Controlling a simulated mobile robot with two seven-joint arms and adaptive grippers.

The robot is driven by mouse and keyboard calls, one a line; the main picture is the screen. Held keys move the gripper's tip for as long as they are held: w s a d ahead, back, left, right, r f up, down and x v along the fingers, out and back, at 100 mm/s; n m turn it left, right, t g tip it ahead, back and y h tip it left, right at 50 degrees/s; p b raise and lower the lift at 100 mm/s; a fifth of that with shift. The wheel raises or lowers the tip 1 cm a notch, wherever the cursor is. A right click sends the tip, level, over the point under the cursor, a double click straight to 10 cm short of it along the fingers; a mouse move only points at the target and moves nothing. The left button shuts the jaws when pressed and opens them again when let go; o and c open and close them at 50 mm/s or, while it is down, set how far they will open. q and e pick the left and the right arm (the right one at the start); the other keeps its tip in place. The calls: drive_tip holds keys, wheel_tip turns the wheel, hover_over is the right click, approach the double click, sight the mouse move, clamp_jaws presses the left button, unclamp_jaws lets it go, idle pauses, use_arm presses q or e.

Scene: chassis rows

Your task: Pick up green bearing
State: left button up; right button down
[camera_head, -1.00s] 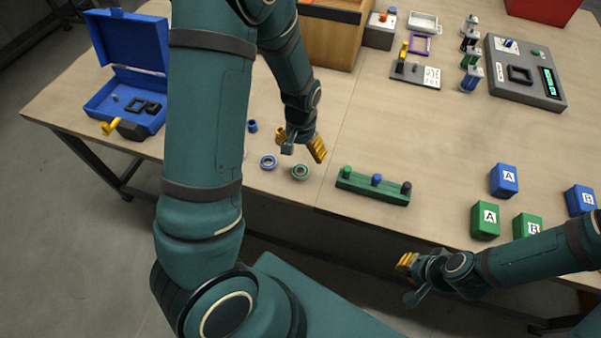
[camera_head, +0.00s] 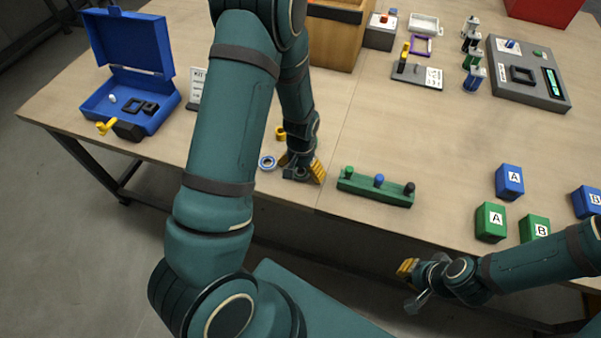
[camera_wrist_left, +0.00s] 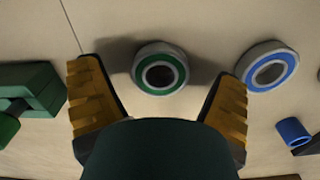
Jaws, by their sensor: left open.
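The green bearing (camera_wrist_left: 160,68) lies on the table between the two yellow fingertips in the left wrist view, toward the far side of the gap. It is a ring with a green face and a dark hole. In the head view it is hidden under my left gripper (camera_head: 302,172). My left gripper (camera_wrist_left: 160,108) is open, and I cannot tell whether its fingers touch the bearing. A blue bearing (camera_head: 267,163) lies just left of the gripper; it also shows in the left wrist view (camera_wrist_left: 270,68). My right gripper (camera_head: 408,284) hangs off the table's front edge.
A green block with pegs (camera_head: 374,190) stands close right of my left gripper. A blue cylinder (camera_wrist_left: 293,132) lies near the blue bearing. Blue and green lettered boxes (camera_head: 509,181) stand at the right. An open blue case (camera_head: 128,80) is at the far left.

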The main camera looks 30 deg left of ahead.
use_arm(q)
drive_tip(key=c, duration=1.4)
drive_tip(key=shift+r, duration=0.15)
wheel_tip(320, 180, up, 10)
drive_tip(key=p, duration=0.2)
drive_tip(key=shift+p, duration=0.3)
